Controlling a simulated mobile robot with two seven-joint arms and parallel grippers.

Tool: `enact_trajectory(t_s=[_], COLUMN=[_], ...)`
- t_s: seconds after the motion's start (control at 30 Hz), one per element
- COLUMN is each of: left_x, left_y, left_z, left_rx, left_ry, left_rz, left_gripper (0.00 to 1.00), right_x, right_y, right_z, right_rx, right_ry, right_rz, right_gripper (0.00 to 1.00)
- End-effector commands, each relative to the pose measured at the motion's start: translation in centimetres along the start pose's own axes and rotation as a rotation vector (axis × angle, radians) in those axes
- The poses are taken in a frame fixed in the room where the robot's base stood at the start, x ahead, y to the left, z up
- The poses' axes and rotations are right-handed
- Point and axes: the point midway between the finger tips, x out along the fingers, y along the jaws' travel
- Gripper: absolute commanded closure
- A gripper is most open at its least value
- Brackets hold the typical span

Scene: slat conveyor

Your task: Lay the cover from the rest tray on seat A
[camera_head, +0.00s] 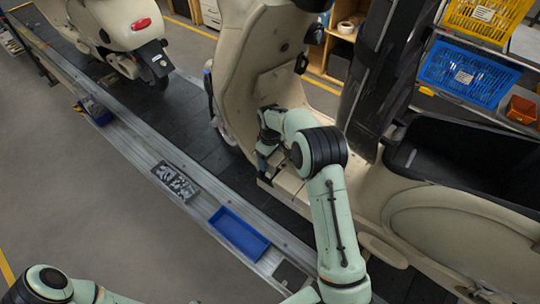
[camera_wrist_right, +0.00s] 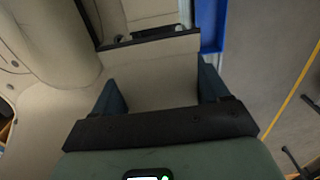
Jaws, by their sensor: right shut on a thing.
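My right gripper (camera_head: 264,168) reaches down to the footboard area of the cream scooter (camera_head: 262,65) in the middle. In the right wrist view its two blue fingers (camera_wrist_right: 155,88) are closed on the sides of a beige panel (camera_wrist_right: 152,76), which looks like the cover. A dark strip (camera_wrist_right: 150,37) runs along the panel's far side. I cannot tell whether the panel touches the scooter below, and seat A is not clearly identifiable. A blue tray (camera_head: 239,233) on the conveyor's side rail looks empty. My left gripper is out of view; only part of its arm shows at bottom left.
A grey tray of metal parts (camera_head: 175,182) and a dark blue bin (camera_head: 95,111) sit along the rail (camera_head: 130,146). Another scooter (camera_head: 115,35) stands at back left. A dark upright column (camera_head: 374,75) and the black storage tub (camera_head: 455,160) are at right. The left floor is clear.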

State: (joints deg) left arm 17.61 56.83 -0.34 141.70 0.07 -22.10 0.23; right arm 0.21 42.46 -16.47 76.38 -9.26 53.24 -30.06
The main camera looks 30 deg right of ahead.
Motion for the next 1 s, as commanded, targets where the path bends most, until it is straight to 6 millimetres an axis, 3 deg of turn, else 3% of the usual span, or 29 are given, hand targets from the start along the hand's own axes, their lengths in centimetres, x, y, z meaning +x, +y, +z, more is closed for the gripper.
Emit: enact_trajectory(t_s=[1.0], left_x=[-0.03], left_y=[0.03], left_z=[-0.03], left_rx=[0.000], left_ry=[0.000], left_rz=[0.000], left_gripper=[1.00], right_x=[0.37], right_y=[-0.02], right_z=[0.04], right_rx=[0.000], right_ry=[0.000], right_rz=[0.000], right_gripper=[0.57])
